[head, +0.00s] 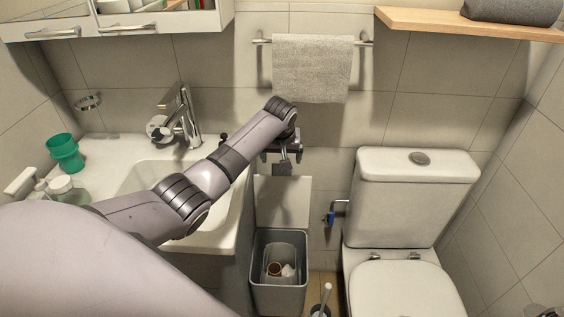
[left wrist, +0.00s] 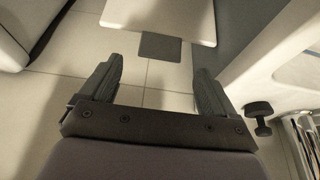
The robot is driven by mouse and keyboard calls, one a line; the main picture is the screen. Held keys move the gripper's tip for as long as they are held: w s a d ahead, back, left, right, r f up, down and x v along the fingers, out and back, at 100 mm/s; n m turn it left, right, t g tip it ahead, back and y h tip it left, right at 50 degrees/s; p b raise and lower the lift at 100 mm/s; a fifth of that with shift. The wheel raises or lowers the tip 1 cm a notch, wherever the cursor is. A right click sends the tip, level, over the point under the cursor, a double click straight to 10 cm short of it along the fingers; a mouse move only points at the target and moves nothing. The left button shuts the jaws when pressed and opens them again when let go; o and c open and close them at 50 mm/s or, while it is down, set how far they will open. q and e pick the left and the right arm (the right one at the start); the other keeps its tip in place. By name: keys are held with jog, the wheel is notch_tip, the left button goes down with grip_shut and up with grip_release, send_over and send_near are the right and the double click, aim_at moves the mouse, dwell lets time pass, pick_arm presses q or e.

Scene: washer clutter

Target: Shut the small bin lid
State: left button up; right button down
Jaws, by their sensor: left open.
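The small grey bin (head: 279,292) stands on the floor between the sink cabinet and the toilet. Its pale lid (head: 283,200) stands raised behind the opening, with a small grey tab at its top edge. The lid also shows at the top of the left wrist view (left wrist: 160,15), with the grey tab (left wrist: 160,47) pointing towards my gripper. My left gripper (head: 283,158) is above the lid's top edge, its fingers spread and nothing between them. In the left wrist view the open fingers (left wrist: 158,70) stop short of the lid. My right gripper is not in view.
The sink (head: 140,180) and its cabinet are left of the bin, under my arm. The toilet (head: 408,285) is to the right. A towel (head: 312,68) hangs on the wall above. A brush (head: 323,300) stands between bin and toilet. Small items lie inside the bin.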

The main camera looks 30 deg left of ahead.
aim_at(282, 176)
pick_arm(q)
jog(key=b+x, duration=0.1)
jog(key=x, duration=0.3)
jog(key=shift+f, duration=0.15)
jog(key=shift+b+x, duration=0.5)
jog(key=shift+x, duration=0.45)
jog(key=c, duration=1.5)
